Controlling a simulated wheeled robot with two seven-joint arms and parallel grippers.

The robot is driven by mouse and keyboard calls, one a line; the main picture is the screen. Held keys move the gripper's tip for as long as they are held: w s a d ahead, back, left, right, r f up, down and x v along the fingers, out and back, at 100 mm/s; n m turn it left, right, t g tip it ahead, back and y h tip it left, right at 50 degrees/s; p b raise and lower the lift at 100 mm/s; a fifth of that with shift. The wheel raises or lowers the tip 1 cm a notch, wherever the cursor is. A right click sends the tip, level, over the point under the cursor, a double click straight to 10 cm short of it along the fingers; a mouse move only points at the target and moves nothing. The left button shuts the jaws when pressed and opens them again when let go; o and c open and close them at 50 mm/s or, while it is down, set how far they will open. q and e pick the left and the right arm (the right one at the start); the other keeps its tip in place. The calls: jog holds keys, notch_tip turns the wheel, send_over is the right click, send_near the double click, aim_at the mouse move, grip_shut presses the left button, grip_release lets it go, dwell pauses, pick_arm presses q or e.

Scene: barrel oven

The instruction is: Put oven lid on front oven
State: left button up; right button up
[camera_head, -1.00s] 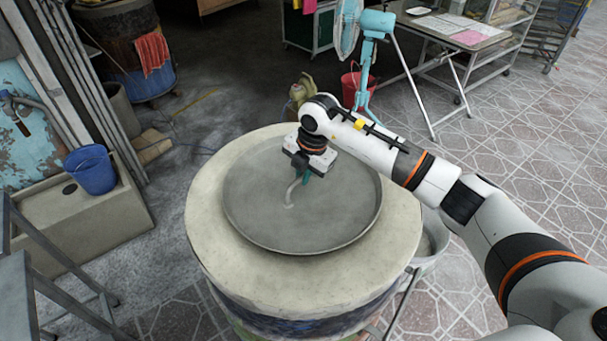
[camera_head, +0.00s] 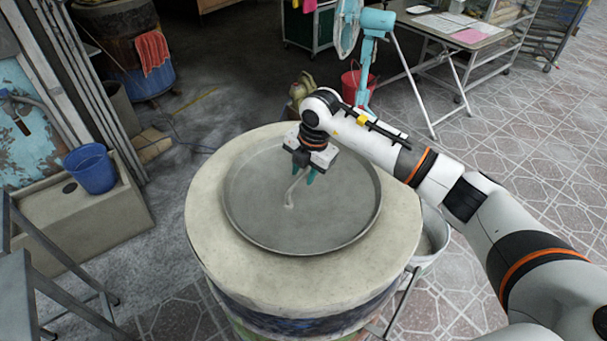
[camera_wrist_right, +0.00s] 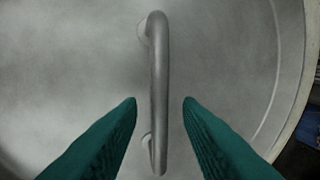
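The oven lid (camera_head: 330,215) is a round grey metal disc with a raised rim. It lies on the pale top of the front barrel oven (camera_head: 225,275). Its curved handle (camera_head: 293,190) stands up near the middle and also shows in the right wrist view (camera_wrist_right: 158,80). My right gripper (camera_head: 305,178) is at the handle, pointing down at the lid. In the right wrist view its two teal fingers (camera_wrist_right: 160,103) are apart, one on each side of the handle, with gaps showing. My left gripper is not in view.
A blue bucket (camera_head: 90,170) sits on a concrete basin (camera_head: 110,225) at the left. A metal bucket (camera_head: 430,240) stands close to the oven's right side. A second barrel (camera_head: 125,45) with a red cloth is at the back left. A teal fan (camera_head: 370,50) stands behind.

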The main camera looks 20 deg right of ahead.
aim_at(312, 192)
notch_tip(312, 192, up, 10)
jog(key=s+d+b, duration=0.1)
jog(key=shift+s+d+r, duration=0.15)
jog(key=shift+s, duration=0.2)
